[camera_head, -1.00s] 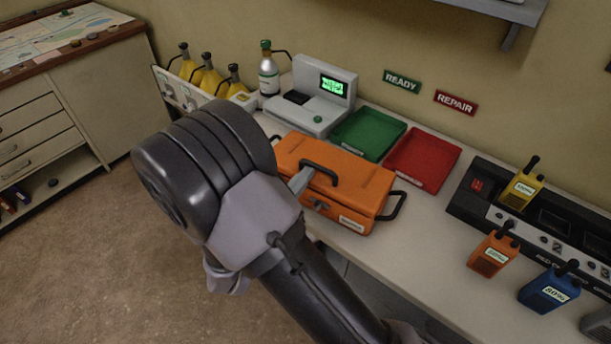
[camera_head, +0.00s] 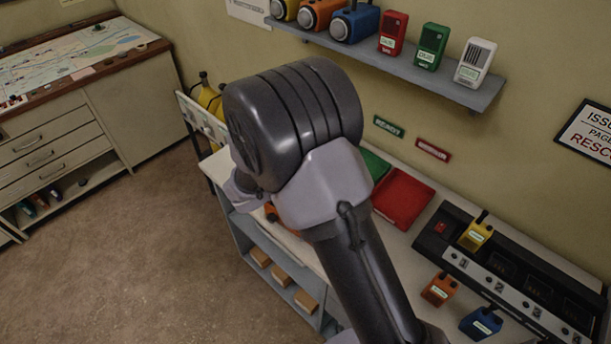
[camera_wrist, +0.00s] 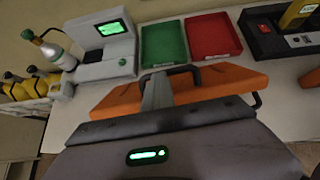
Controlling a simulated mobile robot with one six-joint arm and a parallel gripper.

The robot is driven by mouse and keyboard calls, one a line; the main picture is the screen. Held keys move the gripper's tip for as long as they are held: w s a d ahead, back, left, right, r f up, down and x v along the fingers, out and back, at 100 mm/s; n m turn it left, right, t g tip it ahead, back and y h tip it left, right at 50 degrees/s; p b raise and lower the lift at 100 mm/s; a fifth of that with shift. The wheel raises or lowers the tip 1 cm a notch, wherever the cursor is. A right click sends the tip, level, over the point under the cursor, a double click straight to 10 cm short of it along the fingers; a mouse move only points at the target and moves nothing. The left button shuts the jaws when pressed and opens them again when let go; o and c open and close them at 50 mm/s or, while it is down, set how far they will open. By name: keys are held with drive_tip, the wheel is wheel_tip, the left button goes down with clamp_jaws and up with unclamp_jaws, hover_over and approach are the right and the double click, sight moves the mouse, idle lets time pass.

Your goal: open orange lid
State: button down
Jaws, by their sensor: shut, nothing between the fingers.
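The orange case with its orange lid (camera_wrist: 217,83) sits on the white counter in the wrist view, with a dark handle (camera_wrist: 188,69) on it. In the head view my arm hides nearly all of the case; only a small orange patch (camera_head: 271,213) shows. My gripper (camera_wrist: 156,82) is shut and empty. Its grey fingers overlap the lid's middle in the wrist view, close by the handle's left part. I cannot tell whether they touch it. The case front is hidden by my wrist, so I cannot tell whether the lid is raised.
Behind the case are a green tray (camera_wrist: 164,43), a red tray (camera_wrist: 213,36) and a grey device with a green screen (camera_wrist: 105,45). A bottle (camera_wrist: 52,50) and yellow containers stand left. A shelf (camera_head: 430,72) with radios hangs above. Handsets and a charger stand right.

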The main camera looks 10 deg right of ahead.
drive_tip(key=w+d+r+g+y+p, duration=0.1)
drive_tip(key=w+d+g+y+p, duration=0.1)
drive_tip(key=w+d+p, duration=0.5)
drive_tip(key=shift+w+d+g+y+p, duration=0.3)
drive_tip(key=shift+d+y+p, duration=0.25)
drive_tip(key=shift+p, duration=1.3)
drive_tip(key=shift+d, duration=0.1)
drive_tip(key=shift+r, duration=0.1)
